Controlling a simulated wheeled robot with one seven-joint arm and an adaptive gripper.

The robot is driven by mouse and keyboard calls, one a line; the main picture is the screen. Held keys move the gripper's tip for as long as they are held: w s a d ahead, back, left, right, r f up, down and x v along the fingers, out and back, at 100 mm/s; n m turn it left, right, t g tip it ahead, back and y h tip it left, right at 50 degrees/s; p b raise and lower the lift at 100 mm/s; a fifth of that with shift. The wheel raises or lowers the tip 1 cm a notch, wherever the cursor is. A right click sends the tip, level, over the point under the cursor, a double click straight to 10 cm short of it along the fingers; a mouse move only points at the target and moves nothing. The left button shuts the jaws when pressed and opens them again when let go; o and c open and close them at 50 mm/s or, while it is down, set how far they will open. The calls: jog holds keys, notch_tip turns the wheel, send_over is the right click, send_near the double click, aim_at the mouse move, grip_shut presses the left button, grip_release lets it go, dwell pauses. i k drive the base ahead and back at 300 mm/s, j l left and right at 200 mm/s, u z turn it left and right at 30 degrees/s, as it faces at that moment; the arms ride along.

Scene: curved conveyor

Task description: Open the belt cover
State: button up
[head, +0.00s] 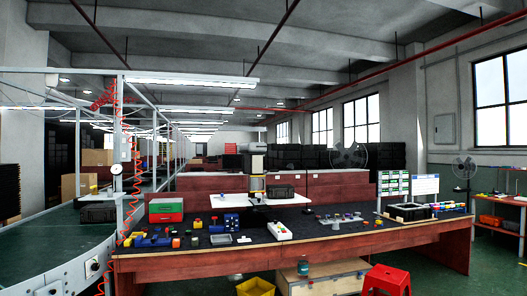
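The curved conveyor (62,238) runs along the left side, with a dark green belt surface and a pale metal side wall. A round knob or switch on a plate (94,266) is on that side wall. I cannot make out a separate belt cover or tell whether one is open or shut. A dark case (98,212) sits on the belt near the frame post. My gripper does not show in the head view.
A long red-brown workbench (300,249) with a dark top fills the middle, holding a red-and-green toolbox (166,211) and several small parts. Green floor is clear at right.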

aim_at(251, 147)
jog(key=i+u, duration=0.2)
jog(key=i, duration=3.9)
